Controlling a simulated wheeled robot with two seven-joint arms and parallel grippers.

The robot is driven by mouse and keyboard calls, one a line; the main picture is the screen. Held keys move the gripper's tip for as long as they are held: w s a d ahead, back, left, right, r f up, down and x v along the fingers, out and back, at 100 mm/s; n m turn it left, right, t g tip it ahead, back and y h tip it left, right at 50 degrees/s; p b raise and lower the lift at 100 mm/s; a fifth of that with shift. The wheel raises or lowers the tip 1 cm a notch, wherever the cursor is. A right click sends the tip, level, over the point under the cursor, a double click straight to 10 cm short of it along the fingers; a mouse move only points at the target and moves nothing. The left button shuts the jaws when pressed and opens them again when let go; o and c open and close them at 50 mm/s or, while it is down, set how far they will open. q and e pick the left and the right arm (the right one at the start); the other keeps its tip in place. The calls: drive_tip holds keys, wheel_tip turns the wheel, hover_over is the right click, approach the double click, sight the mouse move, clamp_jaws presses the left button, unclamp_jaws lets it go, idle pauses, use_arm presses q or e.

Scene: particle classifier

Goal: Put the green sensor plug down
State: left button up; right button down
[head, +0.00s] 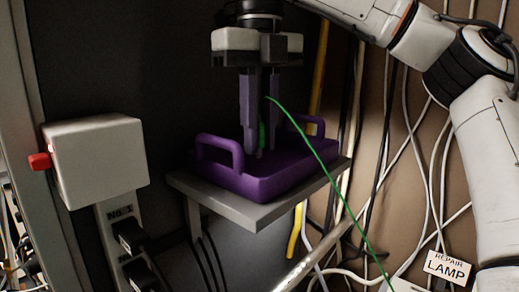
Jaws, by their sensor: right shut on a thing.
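My right gripper (263,148) points down over a purple tray with two handles (258,188). It is shut on the green sensor plug (262,134), which shows as a small upright green piece between the fingers. A thin green cable (318,158) runs from the plug down to the lower right. The fingertips are low, at the tray, and the tray's front wall and inside hide whether the plug touches its floor. My left gripper is not in view.
The tray sits on a grey shelf (260,215). A grey box with a red button (95,160) stands at left, above a power strip with black plugs (130,238).

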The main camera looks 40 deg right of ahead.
sight(260, 147)
drive_tip(key=shift+f, duration=1.5)
drive_tip(key=shift+f, duration=0.25)
drive_tip(key=c, duration=1.7)
unclamp_jaws()
drive_tip(key=shift+o, duration=0.2)
drive_tip(key=shift+r, duration=0.1)
drive_tip(key=shift+r, duration=3.95)
